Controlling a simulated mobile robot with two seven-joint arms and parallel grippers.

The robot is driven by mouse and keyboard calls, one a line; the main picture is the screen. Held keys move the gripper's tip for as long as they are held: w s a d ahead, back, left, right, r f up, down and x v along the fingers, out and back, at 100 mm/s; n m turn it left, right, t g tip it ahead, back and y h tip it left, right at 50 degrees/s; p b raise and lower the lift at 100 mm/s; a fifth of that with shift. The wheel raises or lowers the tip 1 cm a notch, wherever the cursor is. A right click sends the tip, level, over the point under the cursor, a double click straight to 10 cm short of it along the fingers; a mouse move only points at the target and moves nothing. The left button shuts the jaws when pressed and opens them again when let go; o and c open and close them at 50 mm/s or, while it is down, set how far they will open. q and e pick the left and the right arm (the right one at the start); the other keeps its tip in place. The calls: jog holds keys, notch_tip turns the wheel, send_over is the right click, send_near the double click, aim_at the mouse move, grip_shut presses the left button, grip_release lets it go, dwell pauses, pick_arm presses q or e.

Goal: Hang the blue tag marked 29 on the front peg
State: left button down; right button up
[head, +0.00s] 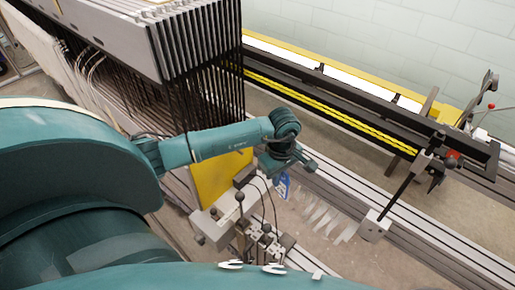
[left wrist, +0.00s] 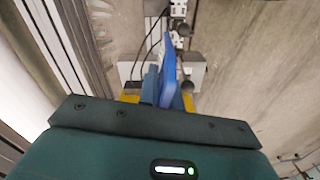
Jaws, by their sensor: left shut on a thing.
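The blue tag (head: 283,186) hangs below my left gripper (head: 281,172) in the head view, near the middle. White marking shows on it, but I cannot read the number. In the left wrist view the blue tag (left wrist: 168,72) stands edge-on between the fingers of my left gripper (left wrist: 166,92), which is shut on it. The tag is in the air, apart from the metal fixture below. I cannot make out which part is the front peg. My right gripper is not in view.
A metal fixture with dark knobs (head: 240,197) and cables stands below left of the tag. Several pale strips (head: 320,215) lie in a row to the right. A slanted black rod (head: 398,190) rises from a block. Dark hanging strands (head: 200,60) stand behind my arm.

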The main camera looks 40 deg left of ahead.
pick_arm(q)
jog(key=w+a+f+n, duration=0.1)
jog(key=a+f+n, duration=0.2)
jog(key=n, duration=0.7)
jog(key=w+a+f+n, duration=0.1)
jog(key=a+f+n, duration=0.3)
jog(key=a+n, duration=0.3)
jog(key=n, duration=0.3)
jog(key=shift+w+f+n, duration=0.15)
jog(key=shift+w+n, duration=0.1)
jog(key=shift+n, duration=0.15)
jog(key=shift+a, duration=0.1)
